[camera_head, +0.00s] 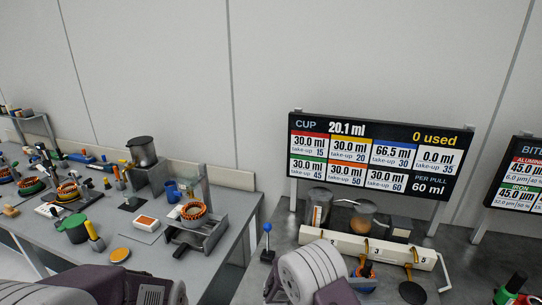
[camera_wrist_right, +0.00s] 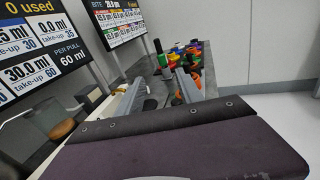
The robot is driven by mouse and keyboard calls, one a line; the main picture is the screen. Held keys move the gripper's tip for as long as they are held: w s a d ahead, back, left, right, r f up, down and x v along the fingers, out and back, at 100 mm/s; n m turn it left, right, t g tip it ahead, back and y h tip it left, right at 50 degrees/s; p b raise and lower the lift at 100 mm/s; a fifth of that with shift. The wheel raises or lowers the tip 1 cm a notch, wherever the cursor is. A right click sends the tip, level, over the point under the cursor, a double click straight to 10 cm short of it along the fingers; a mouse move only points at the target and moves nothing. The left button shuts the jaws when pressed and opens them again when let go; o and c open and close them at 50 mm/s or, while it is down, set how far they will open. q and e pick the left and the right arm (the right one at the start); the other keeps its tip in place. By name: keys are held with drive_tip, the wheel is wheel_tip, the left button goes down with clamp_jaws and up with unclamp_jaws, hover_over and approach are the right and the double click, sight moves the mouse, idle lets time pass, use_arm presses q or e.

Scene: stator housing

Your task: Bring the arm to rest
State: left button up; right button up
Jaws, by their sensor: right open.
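My right gripper (camera_wrist_right: 158,82) shows in the right wrist view as two grey fingers set apart, with nothing visible between them. It points along the bench toward several coloured parts, apart from them as far as I can tell. In the head view my right arm (camera_head: 312,275) comes up from the bottom middle, in front of the right bench; its jaws cannot be made out there. My left arm (camera_head: 100,288) crosses the bottom left corner, and its gripper is not visible.
A long cream block (camera_head: 345,245) with numbered positions stands behind my right arm. Two jars, the nearer amber one (camera_head: 362,218), stand behind it under a display board (camera_head: 375,158). Coloured parts (camera_wrist_right: 185,60) crowd the bench end. The left bench holds a stator (camera_head: 193,211) and tools.

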drive_tip(key=s+d+m+g+y+b, duration=0.2)
drive_tip(key=d+m+g+b, duration=0.1)
drive_tip(key=d+m+g, duration=0.15)
drive_tip(key=s+d+f+m+g+y+b, duration=0.1)
drive_tip(key=s+f+m+y+b, duration=0.25)
drive_tip(key=s+y, duration=0.5)
drive_tip(key=s+a+f+m+t+y, duration=0.2)
drive_tip(key=s+a+f+m+y, duration=0.25)
drive_tip(key=a+f, duration=0.25)
use_arm(q)
wheel_tip(320, 180, down, 8)
drive_tip(key=w, duration=0.1)
drive_tip(key=shift+w, duration=0.25)
use_arm(e)
drive_tip(key=w+a+f+m+t+y, duration=0.2)
drive_tip(key=w+a+m+t, duration=0.2)
drive_tip(key=w+a+m, duration=0.1)
drive_tip(key=shift+w+a+f+y, duration=0.25)
drive_tip(key=shift+w+a+y, duration=0.15)
drive_tip(key=shift+w+a, duration=0.1)
use_arm(q)
drive_tip(key=shift+s, duration=0.1)
use_arm(e)
drive_tip(key=shift+s, duration=0.1)
